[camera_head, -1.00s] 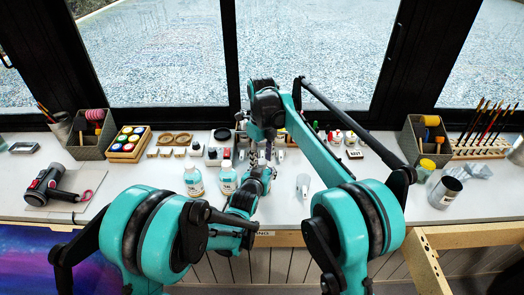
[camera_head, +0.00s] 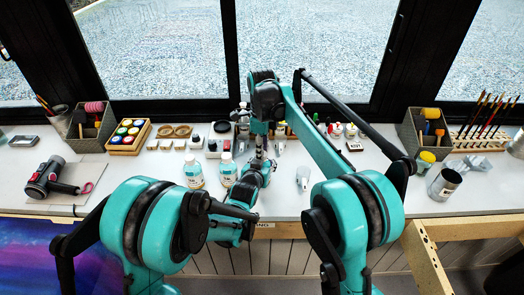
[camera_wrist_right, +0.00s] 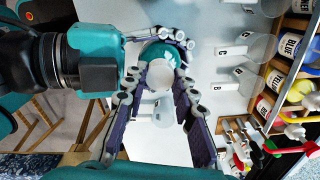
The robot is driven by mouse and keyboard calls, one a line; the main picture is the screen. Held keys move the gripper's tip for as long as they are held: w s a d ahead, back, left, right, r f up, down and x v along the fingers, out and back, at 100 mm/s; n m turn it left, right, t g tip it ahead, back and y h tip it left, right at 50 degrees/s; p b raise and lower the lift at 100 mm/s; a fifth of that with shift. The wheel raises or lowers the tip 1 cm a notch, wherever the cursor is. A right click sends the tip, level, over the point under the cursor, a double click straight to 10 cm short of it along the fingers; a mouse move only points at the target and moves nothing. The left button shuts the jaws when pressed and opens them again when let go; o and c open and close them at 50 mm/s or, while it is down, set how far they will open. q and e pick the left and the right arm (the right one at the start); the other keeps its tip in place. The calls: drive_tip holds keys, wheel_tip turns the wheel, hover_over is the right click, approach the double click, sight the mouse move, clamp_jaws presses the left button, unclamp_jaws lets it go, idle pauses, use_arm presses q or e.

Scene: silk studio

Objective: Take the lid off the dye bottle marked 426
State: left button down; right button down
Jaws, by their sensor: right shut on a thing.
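My right gripper (camera_wrist_right: 158,92) is shut on a round white lid (camera_wrist_right: 159,78) in the right wrist view. A teal-coloured bottle (camera_wrist_right: 154,54) shows just beyond the lid, partly hidden by fingers. My left gripper (camera_head: 266,166) comes in from the left beside this bottle; one of its fingers runs along the bottle's far side. Its grip is unclear. In the head view my right gripper (camera_head: 259,150) is above the left one, and the arms hide the held bottle. Two more white-capped bottles of light blue dye stand to the left, one (camera_head: 193,173) beside the other (camera_head: 228,172). No number is legible.
A pale scoop-like item (camera_head: 303,178) lies right of the grippers. A paint box (camera_head: 129,136) and brush rack (camera_head: 480,140) stand further out.

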drive_tip(key=n, duration=3.2)
drive_tip(key=shift+n, duration=0.3)
drive_tip(key=n, duration=0.4)
drive_tip(key=shift+r+n, duration=0.1)
drive_tip(key=shift+n, duration=0.3)
drive_tip(key=n, duration=0.4)
drive_tip(key=shift+n, duration=0.3)
drive_tip(key=n, duration=0.6)
